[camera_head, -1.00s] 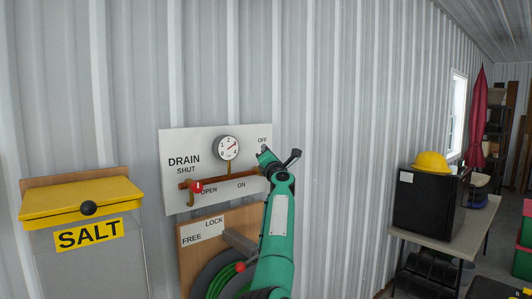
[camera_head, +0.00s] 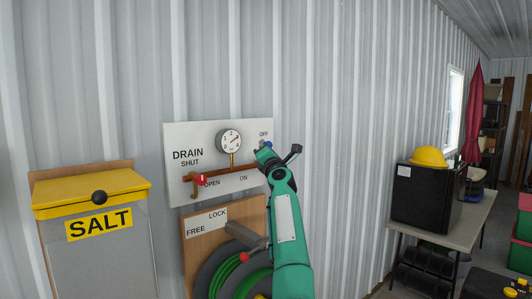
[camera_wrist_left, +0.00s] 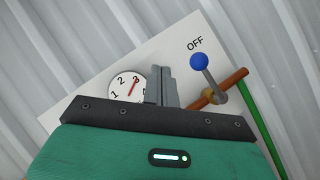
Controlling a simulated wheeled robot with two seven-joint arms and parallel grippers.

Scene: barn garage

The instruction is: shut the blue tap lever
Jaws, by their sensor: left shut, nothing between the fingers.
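The blue tap lever (camera_wrist_left: 199,61) shows in the left wrist view as a blue ball on a grey rod. The rod stands across the copper pipe (camera_wrist_left: 233,80), with its ball close to the OFF label (camera_wrist_left: 195,44). In the head view a bit of the blue ball (camera_head: 268,145) shows just below OFF, and my gripper hides most of the lever. My left gripper (camera_head: 263,149) is at the board's right end. Its fingers (camera_wrist_left: 163,84) are together and empty, to the left of the lever in the wrist view, with a visible gap to the ball.
The white board (camera_head: 200,133) carries a dial gauge (camera_head: 229,141) and a red drain lever (camera_head: 201,180). Below is a hose reel board (camera_head: 190,250) with a grey lever. A yellow-lidded salt bin (camera_head: 92,192) stands left. A table (camera_head: 455,235) stands right.

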